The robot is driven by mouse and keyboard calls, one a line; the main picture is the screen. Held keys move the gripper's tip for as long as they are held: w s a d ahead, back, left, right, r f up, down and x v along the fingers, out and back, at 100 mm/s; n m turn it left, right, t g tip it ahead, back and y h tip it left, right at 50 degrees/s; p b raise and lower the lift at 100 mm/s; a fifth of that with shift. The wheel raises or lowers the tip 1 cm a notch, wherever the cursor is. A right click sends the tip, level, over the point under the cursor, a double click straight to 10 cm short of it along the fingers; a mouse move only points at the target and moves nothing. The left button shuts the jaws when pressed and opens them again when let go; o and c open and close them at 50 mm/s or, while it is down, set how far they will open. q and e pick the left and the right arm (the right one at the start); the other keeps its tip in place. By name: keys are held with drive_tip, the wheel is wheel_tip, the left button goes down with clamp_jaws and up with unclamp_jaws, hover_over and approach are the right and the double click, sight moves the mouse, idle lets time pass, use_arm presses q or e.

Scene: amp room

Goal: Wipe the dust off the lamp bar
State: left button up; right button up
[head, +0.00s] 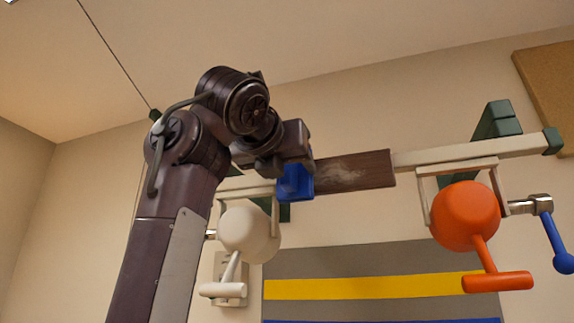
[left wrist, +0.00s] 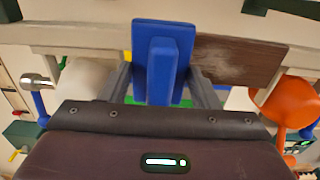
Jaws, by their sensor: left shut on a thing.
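The lamp bar (head: 450,154) is a pale beam running across the wall. A dark brown wooden panel (head: 375,170) sits at its middle, with a pale dusty smear on its face. The panel also shows in the left wrist view (left wrist: 255,62), right of the blue block. My left gripper (head: 293,163) is shut on a blue block with a raised grip (head: 296,184). In the left wrist view the block (left wrist: 180,30) stands between the fingers, covering the panel's left part. I cannot tell whether it touches the panel. My right gripper is not in view.
A white lamp (head: 249,232) hangs under the bar at left, close to my left arm. An orange lamp (head: 464,214) hangs at right, with a blue-handled clamp (head: 560,245) beside it. A striped panel (head: 370,287) is below. Open wall lies above the bar.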

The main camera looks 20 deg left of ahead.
use_arm(q)
drive_tip(key=shift+w, duration=0.45)
